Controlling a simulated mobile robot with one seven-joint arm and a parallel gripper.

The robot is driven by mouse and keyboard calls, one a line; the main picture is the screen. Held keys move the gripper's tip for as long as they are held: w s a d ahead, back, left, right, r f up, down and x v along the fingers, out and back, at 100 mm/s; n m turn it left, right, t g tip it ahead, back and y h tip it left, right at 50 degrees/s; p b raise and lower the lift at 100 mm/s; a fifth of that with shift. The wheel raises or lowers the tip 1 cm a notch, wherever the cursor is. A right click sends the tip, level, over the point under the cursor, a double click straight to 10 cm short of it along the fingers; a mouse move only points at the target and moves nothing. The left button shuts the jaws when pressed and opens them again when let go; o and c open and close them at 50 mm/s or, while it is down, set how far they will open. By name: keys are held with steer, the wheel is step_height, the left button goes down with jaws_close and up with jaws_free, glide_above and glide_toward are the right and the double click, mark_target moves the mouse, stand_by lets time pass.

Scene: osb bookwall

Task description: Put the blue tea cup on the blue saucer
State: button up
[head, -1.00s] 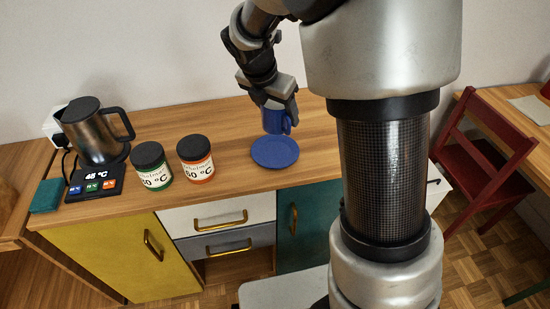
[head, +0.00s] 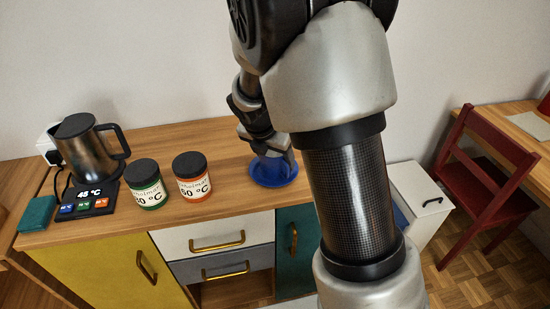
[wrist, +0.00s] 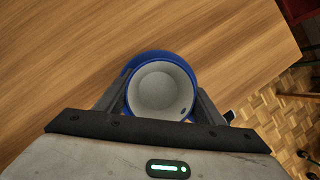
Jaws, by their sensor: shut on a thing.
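The blue tea cup (head: 274,166) is between the fingers of my gripper (head: 270,148), over the blue saucer (head: 264,183) in the head view. In the wrist view the cup (wrist: 160,88) shows from above, with a pale, empty inside and a blue rim. My gripper (wrist: 160,100) is shut on it, one finger on each side. A blue edge shows past the cup's far side there. The cup looks upright. I cannot tell whether its base touches the saucer. My gripper and the cup hide part of the saucer.
Two black-lidded jars, one green-labelled (head: 146,185) and one orange-labelled (head: 191,178), stand left of the saucer. A metal kettle (head: 88,150) stands on its base further left. A teal block (head: 37,213) lies at the left end. The wooden top behind the jars is clear.

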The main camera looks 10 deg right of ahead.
steer(key=shift+f, duration=0.1)
steer(key=o, duration=0.9)
steer(key=p+v, duration=0.3)
steer(key=v, duration=0.9)
steer(key=s+d+r+m+y, duration=0.1)
steer(key=s+r+m, duration=0.2)
steer(key=s+m, duration=0.4)
steer(key=s+r+m+t+y, duration=0.1)
steer(key=s+r+m, duration=0.3)
steer(key=s+m, duration=0.3)
steer(key=s+d+r+m+t+y, duration=0.1)
steer(key=s+r+m, duration=0.2)
steer(key=s+m, duration=0.5)
steer(key=shift+d+r+m, duration=0.1)
steer(key=shift+d+m, duration=0.1)
steer(key=shift+m, duration=1.25)
steer(key=shift+d+r+m, duration=0.1)
steer(key=shift+d+m, duration=0.1)
steer(key=shift+m, duration=1.25)
